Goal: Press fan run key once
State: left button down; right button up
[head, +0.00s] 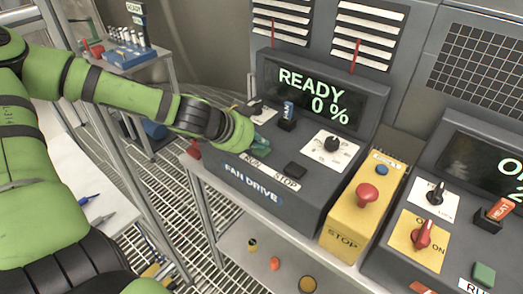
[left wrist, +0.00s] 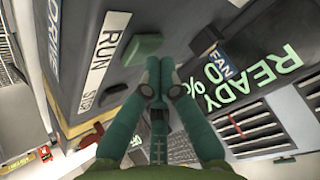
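The fan drive console (head: 240,185) has a screen (head: 312,92) reading READY 0 %. Its RUN label (head: 252,162) is on the front left of the panel, beside the STOP label and dark stop key (head: 294,170). My left gripper (head: 259,139) is over the run key's area and hides much of it in the head view. In the left wrist view, the green run key (left wrist: 142,47) shows by the RUN label. My left fingertips (left wrist: 160,66) are together, empty, just right of that key; I cannot tell whether they touch it. My right gripper is out of view.
A blue FAN tag (head: 288,110) and a rotary knob (head: 332,144) are behind the keys. A yellow box with a red stop button (head: 366,195) stands to the right, then another console (head: 455,200). A rack of small items (head: 128,55) is at the back left.

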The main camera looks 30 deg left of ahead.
aim_at(259, 151)
pick_arm(q)
jog(key=shift+f+b, duration=0.45)
dwell(0.6)
jog(key=shift+r+p, duration=0.8)
jog(key=shift+r, duration=0.1)
jog(key=shift+r, duration=0.15)
notch_tip(259, 151, up, 5)
jog(key=p, duration=0.4)
jog(key=shift+p, duration=0.35)
